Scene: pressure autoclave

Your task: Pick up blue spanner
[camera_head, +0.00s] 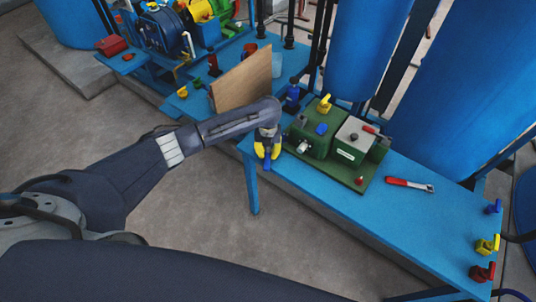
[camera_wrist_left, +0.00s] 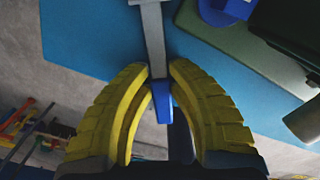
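The blue spanner has a grey metal shaft and a blue handle. In the left wrist view its shaft (camera_wrist_left: 155,42) runs between my yellow fingertips, and its blue handle (camera_wrist_left: 162,98) lies between the curved fingers. In the head view the blue handle (camera_head: 267,162) shows just below the fingers, by the bench's left front edge. My left gripper (camera_head: 267,150) is closed on the spanner; its fingertips (camera_wrist_left: 159,70) sit at both sides of the shaft. The spanner's far end is cut off in the wrist view. My right gripper is not in view.
The blue bench (camera_head: 420,225) carries a green machine (camera_head: 312,135) right of my gripper. A red-handled spanner (camera_head: 410,184) lies farther right. A wooden board (camera_head: 243,80) stands behind my wrist. Coloured valves (camera_head: 486,245) line the right end. Blue tanks (camera_head: 460,90) stand behind.

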